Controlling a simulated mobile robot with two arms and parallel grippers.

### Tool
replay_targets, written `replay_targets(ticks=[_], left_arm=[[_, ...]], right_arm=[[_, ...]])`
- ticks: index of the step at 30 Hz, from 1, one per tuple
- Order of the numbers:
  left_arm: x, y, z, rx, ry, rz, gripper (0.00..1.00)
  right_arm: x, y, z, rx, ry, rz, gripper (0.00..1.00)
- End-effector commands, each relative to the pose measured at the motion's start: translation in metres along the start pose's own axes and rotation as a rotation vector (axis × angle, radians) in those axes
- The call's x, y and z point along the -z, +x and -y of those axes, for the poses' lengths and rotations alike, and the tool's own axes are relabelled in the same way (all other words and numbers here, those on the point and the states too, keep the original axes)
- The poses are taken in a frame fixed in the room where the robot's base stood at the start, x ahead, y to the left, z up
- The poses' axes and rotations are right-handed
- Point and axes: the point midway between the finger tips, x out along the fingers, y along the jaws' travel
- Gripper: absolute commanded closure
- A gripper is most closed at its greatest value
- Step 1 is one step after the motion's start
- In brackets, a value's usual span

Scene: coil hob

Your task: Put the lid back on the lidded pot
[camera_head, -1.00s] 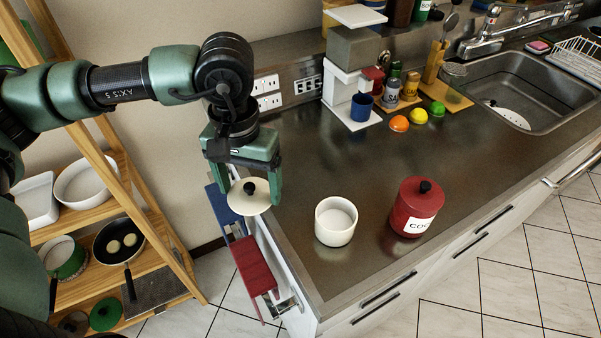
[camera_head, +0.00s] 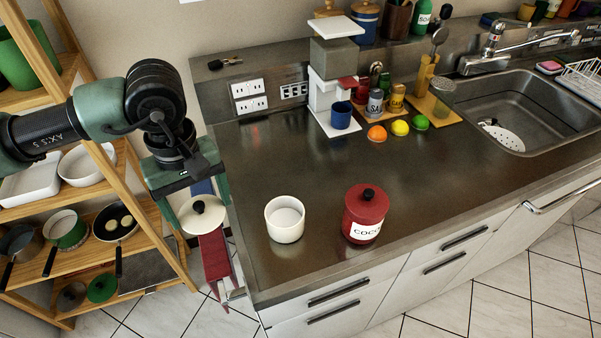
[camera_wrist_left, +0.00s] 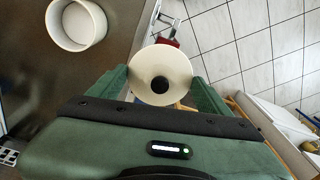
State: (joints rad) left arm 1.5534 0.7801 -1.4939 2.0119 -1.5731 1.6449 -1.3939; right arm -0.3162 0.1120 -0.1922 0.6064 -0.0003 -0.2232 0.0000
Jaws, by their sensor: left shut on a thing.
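The lid (camera_head: 203,215) is a round cream disc with a black knob. My left gripper (camera_head: 196,204) is shut on it, with one finger on each side of its rim. The lid also shows in the left wrist view (camera_wrist_left: 160,66), between the green fingers. They hang off the counter's left edge, to the left of the pot. The open pot (camera_head: 285,220) is a cream cylinder standing upright on the counter. Its mouth is uncovered, and it shows at the upper left of the left wrist view (camera_wrist_left: 77,24). My right gripper is out of view.
A red cocoa canister (camera_head: 365,214) stands just right of the pot. Farther back are a white coffee machine (camera_head: 322,95), a blue mug (camera_head: 341,115), shakers and fruit. Red and blue cloths (camera_head: 215,258) hang beside the counter. The counter (camera_head: 270,165) behind the pot is clear.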

Motion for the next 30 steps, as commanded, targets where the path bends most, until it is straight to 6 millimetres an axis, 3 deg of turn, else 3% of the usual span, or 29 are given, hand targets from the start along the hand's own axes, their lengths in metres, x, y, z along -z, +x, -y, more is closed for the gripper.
replay_targets(ticks=[6,10,19,24,30], left_arm=[[-0.002,-0.011,-0.041,-0.001,-0.531,-0.008,0.6],[-0.006,-0.014,-0.064,-0.003,-0.85,-0.009,0.6],[-0.024,-0.019,-0.116,-0.003,-1.597,0.002,0.6],[-0.037,-0.021,-0.14,0.006,-1.964,0.01,0.6],[-0.046,-0.021,-0.155,0.016,-2.222,0.015,0.6]], right_arm=[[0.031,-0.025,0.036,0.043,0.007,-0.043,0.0],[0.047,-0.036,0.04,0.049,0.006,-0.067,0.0],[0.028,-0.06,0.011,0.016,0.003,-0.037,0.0],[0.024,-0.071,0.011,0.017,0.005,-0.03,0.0],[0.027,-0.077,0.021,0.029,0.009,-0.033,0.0]])
